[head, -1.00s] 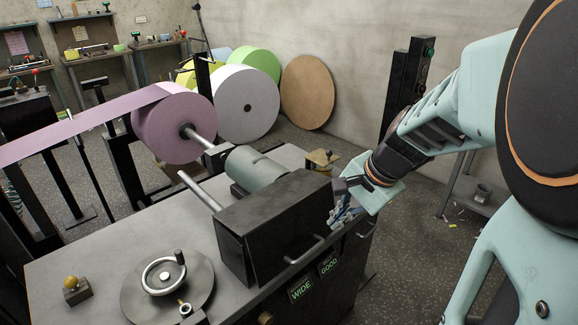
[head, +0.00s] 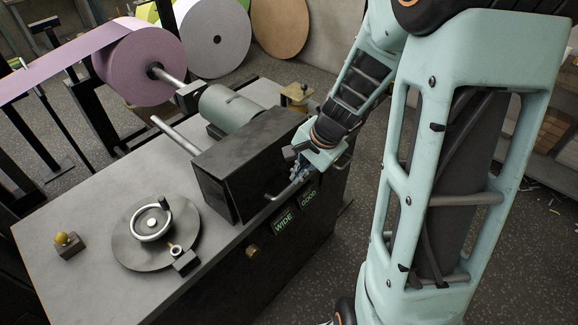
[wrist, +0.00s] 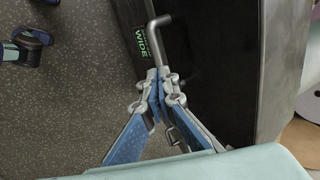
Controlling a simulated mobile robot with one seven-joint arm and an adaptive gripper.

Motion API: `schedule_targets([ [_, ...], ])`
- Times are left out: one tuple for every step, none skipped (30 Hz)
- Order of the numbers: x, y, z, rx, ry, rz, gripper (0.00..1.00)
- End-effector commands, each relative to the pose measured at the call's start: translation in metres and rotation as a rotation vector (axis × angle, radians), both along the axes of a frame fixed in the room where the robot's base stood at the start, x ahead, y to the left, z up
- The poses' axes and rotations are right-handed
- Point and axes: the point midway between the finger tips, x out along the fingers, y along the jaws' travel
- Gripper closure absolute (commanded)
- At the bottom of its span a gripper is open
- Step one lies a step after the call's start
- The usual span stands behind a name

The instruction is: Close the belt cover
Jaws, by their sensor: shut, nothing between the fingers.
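The belt cover (head: 240,165) is a dark box on the grey machine table, beside the grey-green motor (head: 232,108). A bent metal handle (head: 285,190) is on its front side. My gripper (head: 297,174) is at the cover's right end, close to the handle. In the wrist view the blue-padded fingers (wrist: 159,78) are shut with nothing between them. The handle (wrist: 156,42) runs past the fingertips there, and part of it is hidden behind them. I cannot tell whether the fingers touch it. The inside of the cover is not visible.
A handwheel (head: 152,222) and a small block with a yellow knob (head: 68,243) sit on the table's left part. Lit WIDE and GOOD labels (head: 285,222) are on the front panel. A pink roll (head: 140,62) stands behind.

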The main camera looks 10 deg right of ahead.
Motion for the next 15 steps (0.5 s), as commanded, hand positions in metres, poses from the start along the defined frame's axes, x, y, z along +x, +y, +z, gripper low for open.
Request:
schedule_targets([
  [0.002, 0.001, -0.009, 0.001, 0.003, 0.000, 1.00],
  [0.003, 0.002, -0.013, 0.001, 0.003, 0.000, 1.00],
  [0.005, 0.004, -0.018, 0.002, 0.004, -0.001, 1.00],
  [0.006, 0.005, -0.021, 0.000, 0.002, -0.001, 1.00],
  [0.007, 0.005, -0.024, 0.000, 0.001, 0.000, 1.00],
  [0.008, 0.006, -0.027, 0.000, 0.001, 0.000, 1.00],
  [0.009, 0.006, -0.029, 0.000, 0.000, -0.001, 1.00],
  [0.010, 0.007, -0.031, 0.000, 0.000, -0.001, 1.00],
  [0.011, 0.007, -0.033, 0.000, 0.000, 0.000, 1.00],
  [0.011, 0.008, -0.035, 0.000, 0.000, 0.000, 1.00],
  [0.011, 0.008, -0.036, 0.000, 0.000, 0.001, 1.00],
  [0.011, 0.008, -0.037, 0.000, 0.000, 0.001, 1.00],
  [0.012, 0.008, -0.037, 0.000, 0.000, 0.001, 1.00],
  [0.012, 0.008, -0.037, 0.000, -0.002, 0.001, 1.00],
  [0.012, 0.008, -0.037, 0.000, -0.002, 0.001, 1.00],
])
